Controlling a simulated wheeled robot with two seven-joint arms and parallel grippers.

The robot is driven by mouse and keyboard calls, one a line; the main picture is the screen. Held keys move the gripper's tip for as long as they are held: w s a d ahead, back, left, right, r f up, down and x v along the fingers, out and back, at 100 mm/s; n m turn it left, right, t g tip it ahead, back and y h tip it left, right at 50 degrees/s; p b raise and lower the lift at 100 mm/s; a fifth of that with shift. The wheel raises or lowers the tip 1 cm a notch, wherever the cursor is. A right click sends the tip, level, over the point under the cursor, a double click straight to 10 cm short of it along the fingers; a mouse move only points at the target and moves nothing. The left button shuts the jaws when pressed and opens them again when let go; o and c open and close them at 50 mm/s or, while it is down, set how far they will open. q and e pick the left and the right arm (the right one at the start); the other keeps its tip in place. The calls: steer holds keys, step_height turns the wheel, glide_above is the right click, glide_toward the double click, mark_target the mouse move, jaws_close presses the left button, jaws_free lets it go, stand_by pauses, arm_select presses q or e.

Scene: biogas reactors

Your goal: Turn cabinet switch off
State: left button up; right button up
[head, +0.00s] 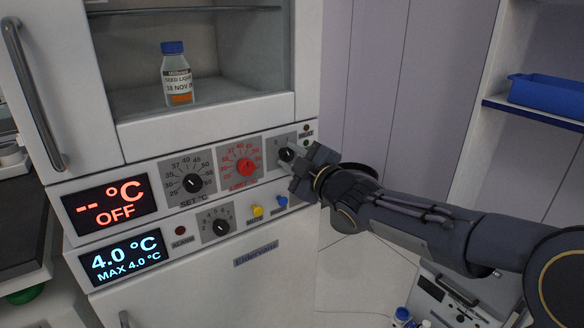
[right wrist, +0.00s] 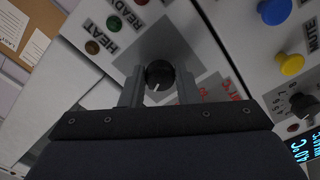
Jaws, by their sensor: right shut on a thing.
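The cabinet switch is a small black knob (head: 286,155) on a grey plate at the right end of the upper control panel. In the right wrist view the knob (right wrist: 160,75) sits between the two fingers, with a white pointer mark on it. My right gripper (head: 297,165) is at the panel in the head view, its fingers shut on this knob; it also shows in the right wrist view (right wrist: 160,88). The upper display (head: 109,204) reads "-- °C OFF" in red. My left gripper is not in view.
A SET °C dial (head: 193,183), a red dial (head: 243,166), a yellow button (head: 257,211) and a blue button (head: 281,201) are close by on the panel. A bottle (head: 177,75) stands inside the cabinet. A blue bin (head: 548,92) sits on a shelf at right.

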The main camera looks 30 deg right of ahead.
steer(key=shift+n+b, duration=0.3)
steer(key=shift+n, duration=0.2)
steer(key=o, duration=1)
steer(key=shift+c, duration=0.2)
steer(key=shift+s, duration=0.1)
steer(key=shift+s+d+r, duration=0.1)
steer(key=shift+s, duration=0.25)
steer(key=s+p, duration=0.2)
steer(key=s, duration=0.5)
steer(key=shift+d, duration=0.2)
